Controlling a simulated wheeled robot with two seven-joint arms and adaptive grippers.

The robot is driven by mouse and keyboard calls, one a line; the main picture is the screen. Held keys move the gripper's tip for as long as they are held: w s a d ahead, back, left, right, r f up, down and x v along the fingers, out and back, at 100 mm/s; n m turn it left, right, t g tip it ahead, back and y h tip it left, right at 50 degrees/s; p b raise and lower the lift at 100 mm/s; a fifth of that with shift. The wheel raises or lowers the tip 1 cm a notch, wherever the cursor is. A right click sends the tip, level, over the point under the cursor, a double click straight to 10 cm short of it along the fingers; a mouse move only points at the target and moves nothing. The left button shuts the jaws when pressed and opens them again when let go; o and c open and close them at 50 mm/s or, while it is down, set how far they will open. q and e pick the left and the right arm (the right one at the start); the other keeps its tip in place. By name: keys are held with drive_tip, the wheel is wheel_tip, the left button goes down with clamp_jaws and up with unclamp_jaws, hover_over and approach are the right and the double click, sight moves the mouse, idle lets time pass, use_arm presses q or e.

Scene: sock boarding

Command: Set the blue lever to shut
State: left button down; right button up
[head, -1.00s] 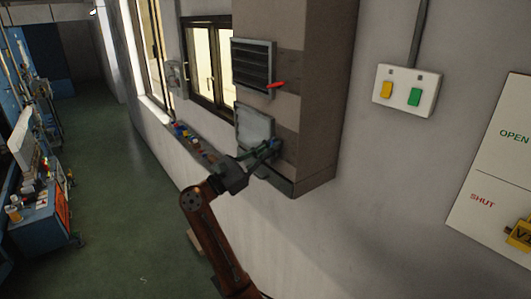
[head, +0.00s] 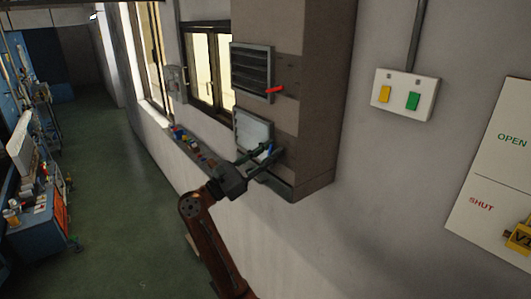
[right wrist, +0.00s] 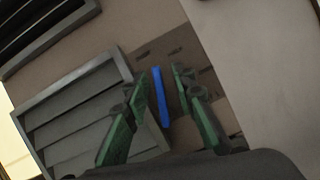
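The blue lever (right wrist: 160,97) stands as a narrow strip between the two green fingers of my right gripper (right wrist: 163,88) in the right wrist view. A gap shows on each side of it, so the fingers are open around it and apart from it. In the head view, the right gripper (head: 268,158) is at the lower part of the wall box, with a small part of the blue lever (head: 269,149) showing by its fingertips. The lower pale louvre (right wrist: 75,115) is left of the lever. My left gripper is not in view.
A red lever (head: 275,90) sits beside the upper dark louvre (head: 251,70). A switch plate (head: 404,94) with yellow and green buttons is on the wall to the right. A sign (head: 485,180) reads OPEN and SHUT. A ledge with small items runs below the window.

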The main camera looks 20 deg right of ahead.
drive_tip(key=v, duration=0.8)
drive_tip(key=shift+w, duration=0.1)
